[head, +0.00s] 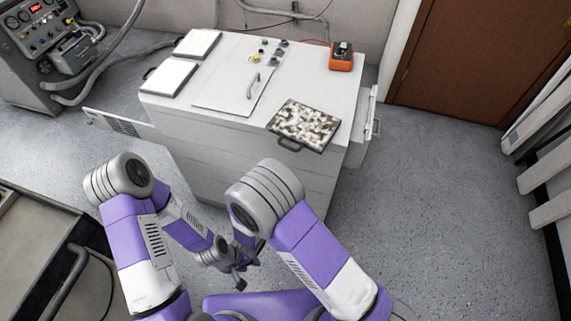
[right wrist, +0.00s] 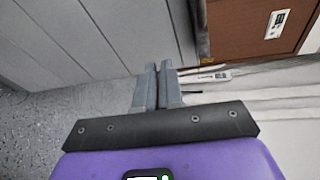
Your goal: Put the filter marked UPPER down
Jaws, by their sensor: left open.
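A dirty, speckled filter (head: 303,124) with a dark handle lies flat at the front right of the white cabinet's top. Two clean white filters, one nearer (head: 170,78) and one farther (head: 197,43), lie at the left of that top. I cannot read UPPER on any of them in the head view. My left gripper (head: 238,280) is open and empty, low in front of the cabinet and apart from the filters. My right gripper (right wrist: 157,88) shows in the right wrist view with its fingers together and no filter seen between them. In the head view it is hidden behind my arm.
The white cabinet (head: 245,150) has a closed lid with a handle (head: 253,82). An orange meter (head: 342,57) stands at its back right. A grey machine with gauges (head: 50,50) stands at the left. Grey floor (head: 440,200) is clear to the right, before a brown door (head: 480,60).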

